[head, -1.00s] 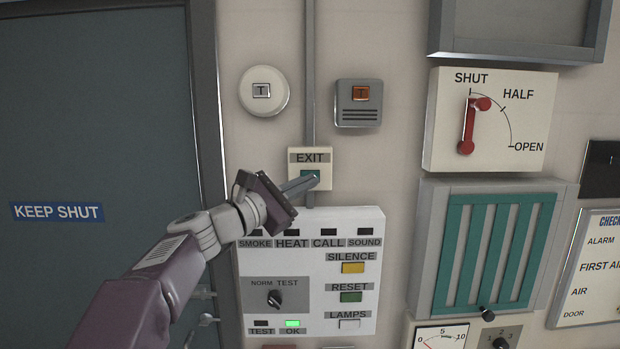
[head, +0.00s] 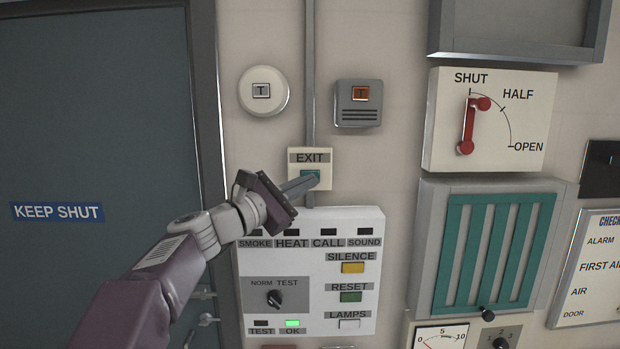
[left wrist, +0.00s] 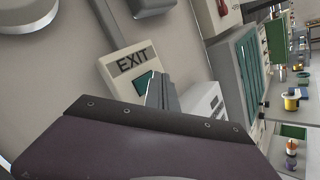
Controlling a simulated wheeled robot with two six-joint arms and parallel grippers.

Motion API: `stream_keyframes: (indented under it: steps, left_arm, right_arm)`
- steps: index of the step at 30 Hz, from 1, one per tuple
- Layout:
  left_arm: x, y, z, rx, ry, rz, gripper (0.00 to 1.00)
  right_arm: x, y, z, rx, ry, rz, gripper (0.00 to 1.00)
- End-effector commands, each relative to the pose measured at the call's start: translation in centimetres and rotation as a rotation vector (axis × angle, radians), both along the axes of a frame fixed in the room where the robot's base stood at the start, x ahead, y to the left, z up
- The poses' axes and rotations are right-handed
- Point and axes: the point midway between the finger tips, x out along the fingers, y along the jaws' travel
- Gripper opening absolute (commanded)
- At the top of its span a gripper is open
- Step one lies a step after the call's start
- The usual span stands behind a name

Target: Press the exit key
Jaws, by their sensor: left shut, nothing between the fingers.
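The exit key is a small teal key (head: 309,174) on a cream plate labelled EXIT (head: 310,157), fixed to the wall above the white alarm panel. My left gripper (head: 316,177) is shut and empty, with its fingertips at the teal key and partly covering it. In the left wrist view the EXIT plate (left wrist: 128,66) and the teal key (left wrist: 144,82) show just beyond the fingers (left wrist: 160,88). I cannot tell for certain whether the tips touch the key. My right gripper is not in view.
The alarm panel (head: 352,220) with several lamps and keys sits just below. A round fitting (head: 264,104) and a grey sounder (head: 358,115) are above. The vent-lever plate (head: 530,125) and green-slatted vent (head: 497,250) are to the right, a KEEP SHUT door (head: 100,120) to the left.

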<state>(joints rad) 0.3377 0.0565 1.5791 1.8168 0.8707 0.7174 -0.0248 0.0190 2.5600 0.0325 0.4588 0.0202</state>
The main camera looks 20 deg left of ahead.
Motion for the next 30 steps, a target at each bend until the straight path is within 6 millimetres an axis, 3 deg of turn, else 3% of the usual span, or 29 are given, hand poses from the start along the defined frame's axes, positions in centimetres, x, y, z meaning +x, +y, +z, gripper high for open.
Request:
stream_keyframes:
  steps: [30]
  left_arm:
    - [0.91, 0.25, 0.01, 0.000, 0.000, 0.000, 0.00]
  right_arm:
    - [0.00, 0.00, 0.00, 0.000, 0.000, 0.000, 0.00]
